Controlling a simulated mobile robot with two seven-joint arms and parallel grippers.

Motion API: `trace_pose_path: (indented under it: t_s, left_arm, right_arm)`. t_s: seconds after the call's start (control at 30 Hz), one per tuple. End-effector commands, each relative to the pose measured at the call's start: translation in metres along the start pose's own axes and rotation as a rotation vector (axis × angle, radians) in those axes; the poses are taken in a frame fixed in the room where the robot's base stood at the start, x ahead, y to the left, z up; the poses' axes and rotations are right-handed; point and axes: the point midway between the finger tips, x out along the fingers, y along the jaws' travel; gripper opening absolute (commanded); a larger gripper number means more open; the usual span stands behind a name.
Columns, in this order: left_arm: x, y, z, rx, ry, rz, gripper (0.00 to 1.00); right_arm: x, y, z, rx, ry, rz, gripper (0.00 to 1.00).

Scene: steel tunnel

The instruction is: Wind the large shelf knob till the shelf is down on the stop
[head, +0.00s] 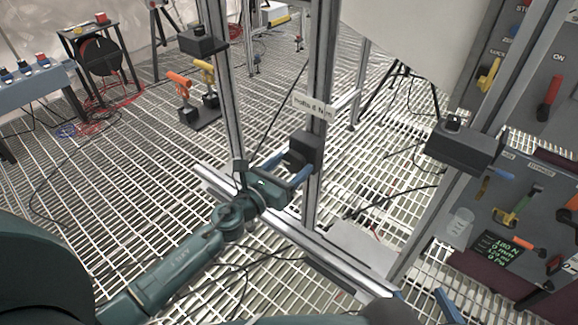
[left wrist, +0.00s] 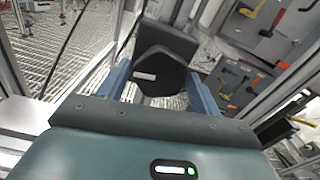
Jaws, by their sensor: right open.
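The large knob, a black block with a many-sided front (head: 308,148), sits on the upright metal post below a white label (head: 313,105). In the left wrist view the knob (left wrist: 163,65) is straight ahead, between my left gripper's two blue fingers. My left gripper (head: 289,172) has its fingertips at either side of the knob; I cannot tell whether they press on it. My right gripper (head: 424,303) is open and empty at the bottom of the head view, away from the knob. I cannot make out the shelf or its stop for certain.
A second post (head: 221,95) stands left of the knob's post, with a metal rail at the floor. A black block (head: 465,146) is on the right-hand post. A grey panel with handles (head: 530,205) stands at right. Cables lie on the floor grating.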

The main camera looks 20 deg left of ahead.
Motion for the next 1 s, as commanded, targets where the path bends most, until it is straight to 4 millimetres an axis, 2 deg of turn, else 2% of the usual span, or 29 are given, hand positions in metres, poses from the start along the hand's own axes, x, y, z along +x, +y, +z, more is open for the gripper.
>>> trace_pose_path:
  t_s: [0.03,0.33,0.67,1.0]
  left_arm:
    - [-0.0001,0.0000,0.0000,0.000,0.000,0.000,0.60]
    - [-0.0002,0.0000,0.0000,0.000,0.000,0.000,0.36]
    - [-0.0003,-0.0001,0.0001,-0.052,0.000,0.000,0.36]
    - [-0.0002,-0.0003,0.0007,-0.291,0.000,0.000,0.36]
  right_arm:
    - [-0.0001,0.0000,0.0000,0.000,0.000,0.000,0.56]
    - [-0.0002,0.0001,-0.0001,0.000,0.000,0.001,0.56]
    - [-0.0004,0.0001,-0.0006,0.001,0.000,0.001,0.56]
    - [-0.0016,0.0002,-0.0037,0.006,0.005,0.001,0.56]
